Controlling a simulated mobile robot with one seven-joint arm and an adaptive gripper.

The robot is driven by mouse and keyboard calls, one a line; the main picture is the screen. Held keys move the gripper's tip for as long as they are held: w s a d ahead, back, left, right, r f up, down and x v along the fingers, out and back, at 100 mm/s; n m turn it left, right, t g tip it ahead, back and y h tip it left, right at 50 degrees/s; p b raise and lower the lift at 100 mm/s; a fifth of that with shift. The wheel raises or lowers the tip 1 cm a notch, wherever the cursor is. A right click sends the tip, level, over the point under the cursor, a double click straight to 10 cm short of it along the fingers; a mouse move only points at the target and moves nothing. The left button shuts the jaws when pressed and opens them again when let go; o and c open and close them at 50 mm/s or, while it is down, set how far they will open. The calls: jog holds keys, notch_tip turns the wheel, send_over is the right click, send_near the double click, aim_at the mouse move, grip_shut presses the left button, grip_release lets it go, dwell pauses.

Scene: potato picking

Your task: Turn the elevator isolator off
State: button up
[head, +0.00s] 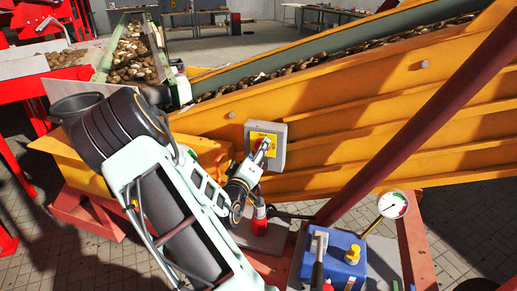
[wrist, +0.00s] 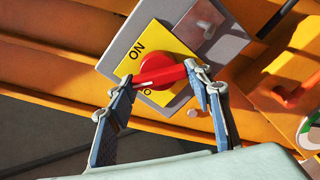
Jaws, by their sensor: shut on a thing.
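The elevator isolator is a grey box (head: 279,158) on the side of the orange elevator. It also shows in the wrist view, where its grey face (wrist: 118,48) carries a yellow plate (wrist: 182,47). A red rotary handle (wrist: 160,72) sits on the plate. "ON" is readable on the plate above the handle; lettering below it is partly hidden. My gripper (wrist: 162,78) has one finger at each end of the red handle and is shut on it. In the head view my gripper (head: 263,147) reaches the front of the box, covering most of the handle.
The orange elevator frame (head: 360,110) runs diagonally behind the isolator, with potatoes on its belt (head: 300,66). A blue unit (head: 343,262), a round gauge (head: 393,205) and a dark red diagonal post (head: 425,115) stand at right.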

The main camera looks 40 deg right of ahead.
jog(key=n+p, duration=0.1)
jog(key=n, duration=0.2)
jog(key=shift+n, duration=0.3)
jog(key=shift+f+n+p, duration=0.1)
jog(key=shift+n+p, duration=0.5)
jog(key=shift+n, duration=1.1)
jog(key=o, duration=1.2)
jog(key=shift+c, duration=0.2)
